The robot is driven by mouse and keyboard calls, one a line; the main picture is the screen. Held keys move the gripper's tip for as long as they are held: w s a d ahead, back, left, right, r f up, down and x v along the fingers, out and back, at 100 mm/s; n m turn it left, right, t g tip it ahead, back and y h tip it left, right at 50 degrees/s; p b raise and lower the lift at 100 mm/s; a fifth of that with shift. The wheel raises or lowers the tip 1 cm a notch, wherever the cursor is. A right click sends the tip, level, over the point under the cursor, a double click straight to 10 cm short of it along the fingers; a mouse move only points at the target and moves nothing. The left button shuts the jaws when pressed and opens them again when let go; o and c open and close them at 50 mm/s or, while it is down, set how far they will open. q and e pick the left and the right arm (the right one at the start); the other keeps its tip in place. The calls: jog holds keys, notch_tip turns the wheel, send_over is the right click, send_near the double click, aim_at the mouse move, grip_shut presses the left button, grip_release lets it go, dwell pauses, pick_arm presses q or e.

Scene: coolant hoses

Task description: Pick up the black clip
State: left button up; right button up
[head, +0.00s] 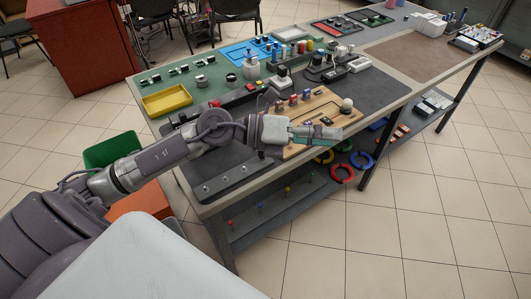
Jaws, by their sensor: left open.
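My left arm reaches in from the lower left over the near part of the workbench (207,208). Its gripper (334,133) is open, pointing right, above the near edge of a wooden board (335,107). The board carries several small coloured pieces and a pale round knob (347,105). I see nothing held between the fingers. I cannot make out a black clip for certain; small dark pieces lie on and around the board, and my arm and gripper hide part of it. My right gripper is not in view.
A yellow tray (167,101) stands at the bench's left, with tools and fittings behind. Red (342,173) and blue (361,160) rings lie on the lower shelf. A green bin (112,149) stands on the floor left. The brown mat (410,53) at right is mostly bare.

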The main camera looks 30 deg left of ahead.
pick_arm(q)
jog(key=a+f+m+g+y, duration=0.3)
jog(key=a+f+m+y, duration=0.1)
jog(key=a+f+y, duration=0.25)
jog(key=g+y, duration=0.2)
jog(key=y, duration=0.5)
send_near(262, 154)
jog(key=f, duration=0.1)
jog(key=w+f+p, duration=0.1)
jog(key=f, duration=0.1)
jog(key=shift+w+a+f+t+h, duration=0.2)
jog(key=shift+w+t+h, duration=0.05)
jog(key=shift+t, duration=0.05)
jog(key=shift+p+x, duration=0.85)
jog(key=shift+x, duration=1.85)
jog(key=shift+w+r, duration=0.1)
jog(key=shift+w, duration=0.1)
grip_shut()
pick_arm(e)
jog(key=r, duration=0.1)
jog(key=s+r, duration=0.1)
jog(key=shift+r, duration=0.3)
